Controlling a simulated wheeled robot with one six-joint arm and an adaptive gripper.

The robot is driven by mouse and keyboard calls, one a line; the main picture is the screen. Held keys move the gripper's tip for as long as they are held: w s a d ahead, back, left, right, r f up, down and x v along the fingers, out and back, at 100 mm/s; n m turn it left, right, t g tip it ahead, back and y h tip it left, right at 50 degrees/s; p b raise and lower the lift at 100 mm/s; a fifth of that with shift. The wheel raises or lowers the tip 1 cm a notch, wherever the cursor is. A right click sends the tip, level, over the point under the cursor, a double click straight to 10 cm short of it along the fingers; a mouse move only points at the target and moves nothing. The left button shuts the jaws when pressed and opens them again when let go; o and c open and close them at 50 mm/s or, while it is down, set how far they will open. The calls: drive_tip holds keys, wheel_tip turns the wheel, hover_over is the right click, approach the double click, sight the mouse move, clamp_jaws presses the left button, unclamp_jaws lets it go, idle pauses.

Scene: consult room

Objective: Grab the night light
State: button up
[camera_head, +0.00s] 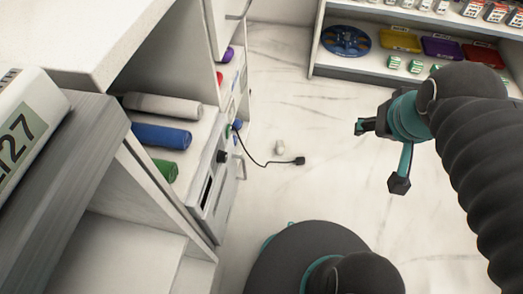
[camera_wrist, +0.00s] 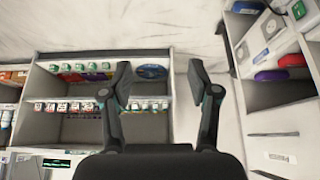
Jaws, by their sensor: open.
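A small white object (camera_head: 279,147), which looks like the night light, sits on the pale floor beside a black cable and plug. It is too small to make out in detail. My gripper (camera_head: 380,155) is open and empty, held above the floor to the right of it and well apart from it. In the wrist view my gripper (camera_wrist: 159,82) shows its two fingers spread with nothing between them. I cannot find the small white object in the wrist view.
A black cable (camera_head: 264,163) runs across the floor from the white cabinet (camera_head: 222,185) at left. A low shelf (camera_head: 350,70) with boxes and a blue disc (camera_head: 346,41) stands at the back right. Rolled towels (camera_head: 160,135) lie on the left unit.

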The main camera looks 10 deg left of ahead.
drive_tip(key=w+a+f+n+t+b, duration=0.1)
drive_tip(key=w+a+f, duration=0.1)
drive_tip(key=w+f, duration=0.45)
drive_tip(key=w+a+f+t+b, duration=0.15)
drive_tip(key=w+f, duration=0.25)
drive_tip(key=w, duration=0.6)
drive_tip(key=n+t+y+b, duration=0.3)
drive_tip(key=y+b, duration=0.1)
drive_tip(key=b, duration=0.2)
hover_over(280, 144)
drive_tip(key=s+d, duration=0.4)
drive_tip(key=s, duration=0.6)
wheel_tip(280, 144, down, 42)
drive_tip(key=shift+s+f+b+x, duration=0.15)
drive_tip(key=shift+b+x, duration=0.15)
drive_tip(key=shift+x, duration=2)
drive_tip(key=shift+f+b+x, duration=0.15)
drive_tip(key=shift+b+x, duration=0.1)
drive_tip(key=shift+x, duration=2.05)
drive_tip(key=shift+s+f+b+x, duration=0.1)
drive_tip(key=shift+b+x, duration=0.2)
drive_tip(key=shift+x, duration=2.05)
drive_tip(key=shift+c, duration=0.3)
clamp_jaws()
